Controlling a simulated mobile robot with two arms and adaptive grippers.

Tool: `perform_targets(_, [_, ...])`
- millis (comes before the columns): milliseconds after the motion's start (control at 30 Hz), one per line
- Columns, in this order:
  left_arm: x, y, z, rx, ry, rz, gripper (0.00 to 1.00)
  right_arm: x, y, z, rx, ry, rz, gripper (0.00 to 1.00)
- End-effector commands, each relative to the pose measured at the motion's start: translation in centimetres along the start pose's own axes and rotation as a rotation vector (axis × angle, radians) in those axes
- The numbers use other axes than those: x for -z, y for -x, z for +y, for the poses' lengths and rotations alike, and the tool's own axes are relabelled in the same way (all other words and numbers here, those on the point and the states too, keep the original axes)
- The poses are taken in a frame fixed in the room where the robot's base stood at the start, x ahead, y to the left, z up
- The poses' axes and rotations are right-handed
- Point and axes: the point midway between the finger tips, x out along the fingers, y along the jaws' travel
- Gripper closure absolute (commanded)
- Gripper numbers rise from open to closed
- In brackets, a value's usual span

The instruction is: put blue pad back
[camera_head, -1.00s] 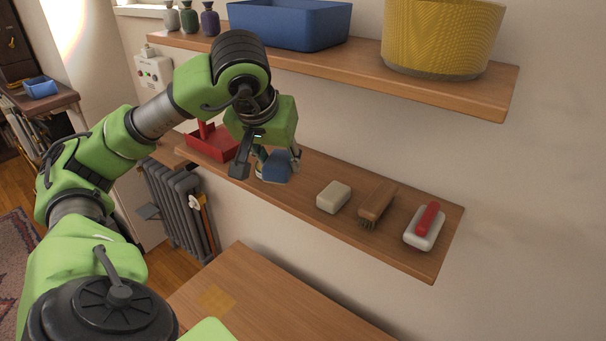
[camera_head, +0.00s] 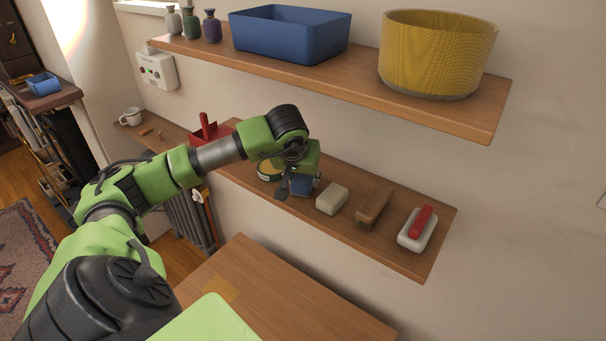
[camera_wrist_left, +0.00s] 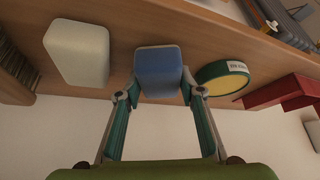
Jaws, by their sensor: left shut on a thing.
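The blue pad (camera_head: 301,186) is a small blue block at the lower shelf (camera_head: 388,245), between a round green-and-yellow tin and a pale block. In the left wrist view the blue pad (camera_wrist_left: 159,72) sits between the two fingertips. My left gripper (camera_head: 298,184) is shut on the pad; its fingers (camera_wrist_left: 158,95) show on either side of it. I cannot tell whether the pad touches the shelf board. My right gripper is not in view.
The tin (camera_head: 268,170) is close left of the pad and the pale block (camera_head: 332,199) close right. A brush (camera_head: 374,206) and a white dish with a red item (camera_head: 416,232) stand further right. A red caddy (camera_head: 208,131) stands left.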

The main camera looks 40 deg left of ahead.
Motion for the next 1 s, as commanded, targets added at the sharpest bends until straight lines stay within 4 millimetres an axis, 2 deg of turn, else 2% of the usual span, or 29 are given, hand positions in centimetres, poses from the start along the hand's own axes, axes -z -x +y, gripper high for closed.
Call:
perform_targets(300, [-0.19, -0.37, 0.00, 0.000, 0.001, 0.002, 0.82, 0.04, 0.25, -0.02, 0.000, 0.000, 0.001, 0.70])
perform_targets(467, [-0.43, -0.77, -0.01, 0.000, 0.001, 0.001, 0.82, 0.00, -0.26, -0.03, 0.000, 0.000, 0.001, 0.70])
perform_targets(500, [-0.34, -0.60, 0.00, 0.000, 0.001, 0.001, 0.54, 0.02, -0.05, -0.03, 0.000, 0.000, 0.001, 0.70])
perform_targets(533, [-0.33, -0.58, 0.00, 0.000, 0.001, 0.001, 0.48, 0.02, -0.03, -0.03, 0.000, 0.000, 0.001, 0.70])
perform_targets(967, [-0.08, -0.14, 0.01, -0.001, 0.001, 0.001, 0.48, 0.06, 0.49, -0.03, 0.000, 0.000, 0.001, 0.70])
perform_targets(1000, [-0.10, 0.11, 0.04, -0.002, 0.001, 0.004, 0.48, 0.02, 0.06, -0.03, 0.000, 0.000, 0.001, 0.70])
